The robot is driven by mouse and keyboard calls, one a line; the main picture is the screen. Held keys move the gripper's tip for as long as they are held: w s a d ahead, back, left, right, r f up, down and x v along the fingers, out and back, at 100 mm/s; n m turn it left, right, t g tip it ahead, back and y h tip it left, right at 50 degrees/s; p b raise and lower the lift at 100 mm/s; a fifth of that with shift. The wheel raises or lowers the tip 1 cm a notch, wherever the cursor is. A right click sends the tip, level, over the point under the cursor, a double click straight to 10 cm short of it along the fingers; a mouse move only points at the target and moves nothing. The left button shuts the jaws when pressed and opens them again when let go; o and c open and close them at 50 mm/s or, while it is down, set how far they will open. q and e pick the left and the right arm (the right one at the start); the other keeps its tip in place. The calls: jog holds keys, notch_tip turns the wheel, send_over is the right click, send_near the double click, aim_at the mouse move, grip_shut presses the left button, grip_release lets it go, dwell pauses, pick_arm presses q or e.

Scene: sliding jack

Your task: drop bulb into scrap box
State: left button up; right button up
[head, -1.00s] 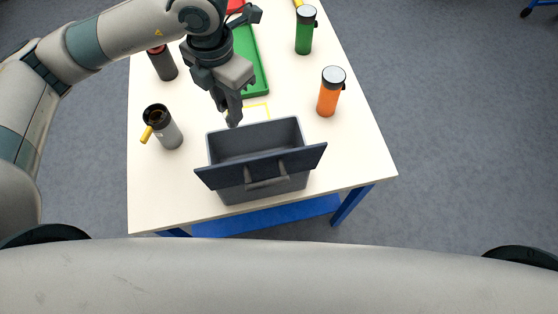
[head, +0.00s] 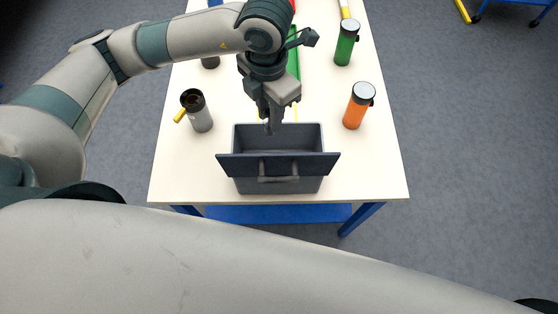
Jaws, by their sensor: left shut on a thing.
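The scrap box is an open dark grey box (head: 300,131) at the near part of the white table, with a darker panel (head: 232,166) and a handle across its front. My left gripper (head: 269,127) points down at the box's back wall, its fingertips overlapping the rim in the head view. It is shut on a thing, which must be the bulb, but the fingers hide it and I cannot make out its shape. I cannot tell how high the fingertips are above the rim. My right gripper is not in view.
A grey cup with a yellow handle (head: 199,115) stands left of the box on the table (head: 375,180). An orange jar (head: 356,108) and a green jar (head: 345,46) stand on the right. A green tray (head: 293,66) lies behind my gripper.

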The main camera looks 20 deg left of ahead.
pick_arm(q)
jog(key=shift+f+b, duration=0.9)
jog(key=shift+f, duration=1.85)
jog(key=o, duration=1.1)
jog(key=shift+r, duration=0.15)
jog(key=shift+r+b, duration=0.3)
jog(key=shift+r, duration=0.2)
notch_tip(320, 180, up, 14)
jog(key=b, duration=0.4)
jog(key=shift+w, duration=0.1)
jog(key=shift+r, duration=1.05)
